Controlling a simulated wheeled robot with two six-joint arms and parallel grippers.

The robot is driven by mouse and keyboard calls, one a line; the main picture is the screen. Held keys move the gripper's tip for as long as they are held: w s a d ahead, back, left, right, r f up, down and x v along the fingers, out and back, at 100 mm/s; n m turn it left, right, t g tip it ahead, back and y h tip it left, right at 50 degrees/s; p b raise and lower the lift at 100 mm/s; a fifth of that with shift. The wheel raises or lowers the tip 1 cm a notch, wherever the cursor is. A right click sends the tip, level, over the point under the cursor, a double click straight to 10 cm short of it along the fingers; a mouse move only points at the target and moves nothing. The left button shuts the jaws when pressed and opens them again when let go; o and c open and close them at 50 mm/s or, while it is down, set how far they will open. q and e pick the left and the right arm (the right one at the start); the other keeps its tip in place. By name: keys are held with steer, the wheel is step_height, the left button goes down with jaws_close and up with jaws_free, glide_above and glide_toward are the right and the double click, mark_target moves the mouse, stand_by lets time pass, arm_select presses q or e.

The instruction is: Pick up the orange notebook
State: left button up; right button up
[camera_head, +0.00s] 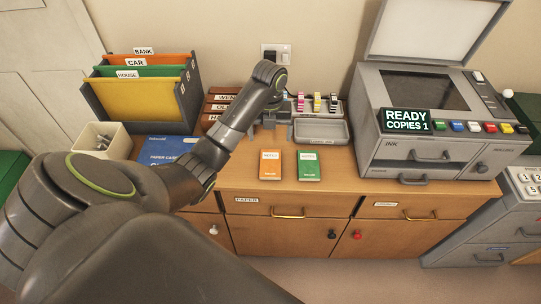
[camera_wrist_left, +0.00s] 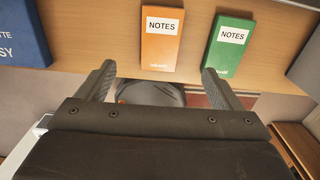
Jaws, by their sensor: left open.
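The orange notebook (camera_head: 270,172) lies flat on the wooden desk top near its front edge, with a white NOTES label. It also shows in the left wrist view (camera_wrist_left: 160,50), ahead of the space between my fingers. A green notebook (camera_head: 308,172) lies just right of it and also shows in the left wrist view (camera_wrist_left: 228,57). My left gripper (camera_head: 278,128) points down above the desk, behind the notebooks in the head view. In the left wrist view its fingers (camera_wrist_left: 158,75) are apart with nothing held between them. My right gripper is not in view.
A grey copier (camera_head: 372,155) stands to the right and a blue paper box (camera_head: 160,150) to the left. Behind are a file holder (camera_head: 185,128), labelled brown trays (camera_head: 217,106) and a grey stamp tray (camera_head: 322,132). Bare desk surrounds the notebooks; drawers (camera_head: 290,212) lie below the front edge.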

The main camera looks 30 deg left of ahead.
arm_select(q)
steer(key=b, duration=0.6)
glide_above(270, 164)
steer(key=f, duration=0.6)
steer(key=shift+w+a+f, duration=0.3)
steer(key=shift+w+f, duration=0.05)
steer(key=shift+w, duration=0.05)
steer(key=f, duration=0.3)
steer(key=f+p, duration=0.1)
steer(key=shift+s+d+f, duration=0.25)
steer(key=shift+s+d, duration=0.1)
steer(key=shift+s, duration=0.05)
steer(key=shift+f, duration=0.3)
steer(key=shift+w, duration=0.1)
steer(key=shift+c, duration=0.5)
steer(key=c, duration=1)
steer(key=shift+r, duration=0.1)
